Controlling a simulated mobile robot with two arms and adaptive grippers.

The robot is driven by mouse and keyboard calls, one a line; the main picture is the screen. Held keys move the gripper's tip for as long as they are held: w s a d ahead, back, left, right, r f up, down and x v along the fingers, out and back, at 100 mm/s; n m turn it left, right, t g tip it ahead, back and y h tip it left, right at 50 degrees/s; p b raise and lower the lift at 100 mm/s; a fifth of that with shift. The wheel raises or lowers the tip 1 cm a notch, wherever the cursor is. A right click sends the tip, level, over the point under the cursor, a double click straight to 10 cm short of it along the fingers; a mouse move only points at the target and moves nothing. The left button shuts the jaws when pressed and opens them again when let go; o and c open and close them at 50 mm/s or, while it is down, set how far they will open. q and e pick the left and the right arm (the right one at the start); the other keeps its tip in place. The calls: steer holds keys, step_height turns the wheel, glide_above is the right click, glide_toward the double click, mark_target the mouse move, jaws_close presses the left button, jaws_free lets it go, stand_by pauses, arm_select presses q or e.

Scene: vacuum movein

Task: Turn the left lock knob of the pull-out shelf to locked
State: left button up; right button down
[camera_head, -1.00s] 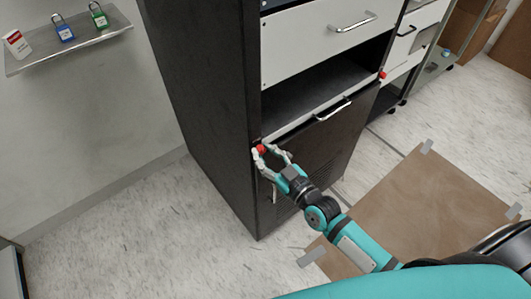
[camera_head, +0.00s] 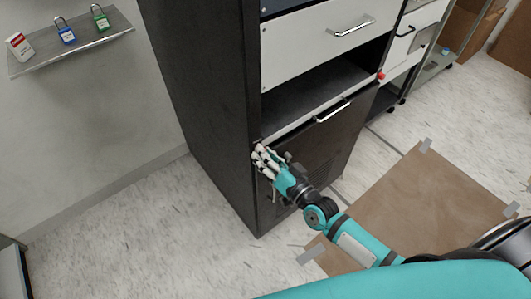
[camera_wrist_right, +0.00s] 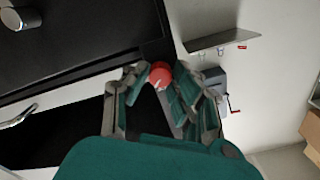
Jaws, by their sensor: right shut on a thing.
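The left lock knob (camera_wrist_right: 160,75) is red and sits at the left front corner of the pull-out shelf (camera_head: 295,123), which has a light front edge and a metal handle. My right gripper (camera_head: 262,155) is at that corner and its fingers hide the knob in the head view. In the right wrist view my right gripper (camera_wrist_right: 155,78) is shut on the red knob, with a finger on either side. The knob's lock position cannot be read. The right lock knob (camera_head: 381,76) is red and stands at the shelf's right end. My left gripper is not in view.
The dark cabinet (camera_head: 200,100) has a white drawer (camera_head: 310,50) above the shelf opening. A brown sheet (camera_head: 430,205) is taped to the floor.

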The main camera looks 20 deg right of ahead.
steer(key=m, duration=0.8)
steer(key=shift+m+b, duration=0.35)
steer(key=shift+m, duration=0.05)
stand_by(0.4)
steer(key=c, duration=1.1)
jaws_free()
